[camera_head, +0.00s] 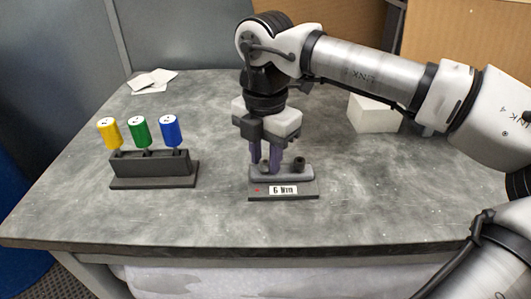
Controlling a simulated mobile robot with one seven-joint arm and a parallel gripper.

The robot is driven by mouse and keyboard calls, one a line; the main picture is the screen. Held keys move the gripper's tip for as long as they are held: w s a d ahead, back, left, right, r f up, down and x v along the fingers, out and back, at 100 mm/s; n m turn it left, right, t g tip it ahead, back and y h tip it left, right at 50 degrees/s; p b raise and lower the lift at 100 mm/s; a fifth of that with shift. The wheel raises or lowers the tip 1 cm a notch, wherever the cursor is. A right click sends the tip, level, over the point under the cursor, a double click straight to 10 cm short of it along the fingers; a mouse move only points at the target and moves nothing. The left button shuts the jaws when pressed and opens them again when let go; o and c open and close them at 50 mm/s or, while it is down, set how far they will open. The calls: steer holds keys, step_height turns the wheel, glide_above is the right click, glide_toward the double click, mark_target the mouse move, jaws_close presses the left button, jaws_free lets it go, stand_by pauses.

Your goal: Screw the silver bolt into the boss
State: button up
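My gripper (265,160) points straight down at the middle of the table, with two purple fingers. The fingertips are low over the left part of a small grey fixture (284,191). I cannot tell whether they touch it. The fixture has a dark base, a raised grey block and a label reading "6 Nm" with a red mark. A short dark round boss (299,163) stands on the block's right part, just right of the fingers. I cannot make out the silver bolt; the fingers hide what is between and behind them. Whether they are shut on something is unclear.
A dark rack (152,166) at the left holds yellow (109,132), green (139,131) and blue (171,130) handled tools upright. White papers (153,80) lie at the back left. A white block (374,114) sits behind my arm. The front of the table (150,220) is clear.

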steer(key=n, duration=0.6)
steer(key=shift+n, duration=0.3)
steer(key=n, duration=0.6)
steer(key=c, duration=0.6)
steer(key=shift+f+m+b, duration=0.2)
steer(key=shift+m+b, duration=0.25)
steer(key=shift+m, duration=0.45)
steer(key=shift+c, duration=0.2)
steer(key=shift+r+m+b, duration=0.15)
steer(key=shift+m+b, duration=0.15)
steer(key=shift+m, duration=0.9)
steer(key=shift+m+b, duration=0.55)
steer(key=shift+m, duration=0.45)
steer(key=shift+m+b, duration=0.3)
steer(key=shift+m, duration=1)
